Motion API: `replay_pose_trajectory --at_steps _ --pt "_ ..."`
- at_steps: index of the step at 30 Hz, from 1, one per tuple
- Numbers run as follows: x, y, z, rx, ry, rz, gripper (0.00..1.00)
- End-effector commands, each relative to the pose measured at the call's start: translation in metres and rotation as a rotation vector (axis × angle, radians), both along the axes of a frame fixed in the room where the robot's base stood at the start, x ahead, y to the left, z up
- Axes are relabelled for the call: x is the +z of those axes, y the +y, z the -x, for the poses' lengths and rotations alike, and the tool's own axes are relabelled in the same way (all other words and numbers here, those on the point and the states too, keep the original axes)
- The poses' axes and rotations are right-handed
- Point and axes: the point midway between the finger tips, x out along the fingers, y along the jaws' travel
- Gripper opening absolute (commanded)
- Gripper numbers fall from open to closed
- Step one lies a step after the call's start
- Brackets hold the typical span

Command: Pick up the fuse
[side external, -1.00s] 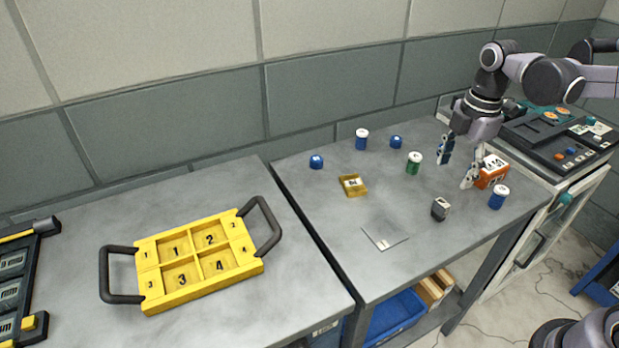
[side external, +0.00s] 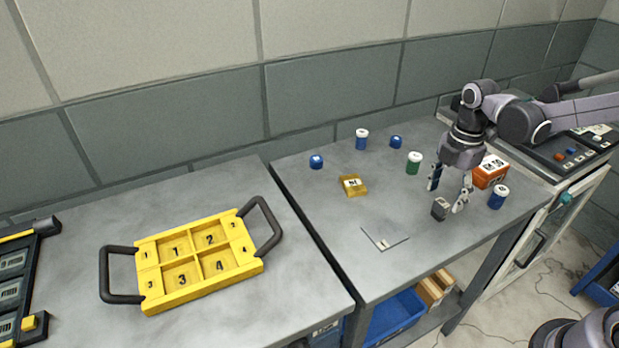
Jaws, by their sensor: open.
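No object is plainly labelled as the fuse at this size, so I cannot tell which one it is. A small dark block with a pale face (side external: 440,208) stands on the right-hand grey table. My gripper (side external: 447,195) points down with its two fingers apart and empty. Its fingertips are close to the dark block, one to its upper left and one at its right side. I cannot tell whether they touch it.
An orange box (side external: 489,171) and a blue can (side external: 498,197) stand right of my gripper. A green can (side external: 414,163), yellow box (side external: 353,186) and flat grey plate (side external: 384,237) lie left. A yellow numbered tray (side external: 200,260) sits on the left table (side external: 90,230).

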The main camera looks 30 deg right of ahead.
Motion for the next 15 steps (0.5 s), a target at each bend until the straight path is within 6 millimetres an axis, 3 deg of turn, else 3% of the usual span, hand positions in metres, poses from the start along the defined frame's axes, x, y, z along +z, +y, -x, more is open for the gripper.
replay_pose_trajectory --at_steps 7,15 --pt "-0.029 0.001 0.001 0.0 -0.001 0.0 0.6" --pt "-0.037 0.001 0.001 0.0 -0.001 0.0 0.6"
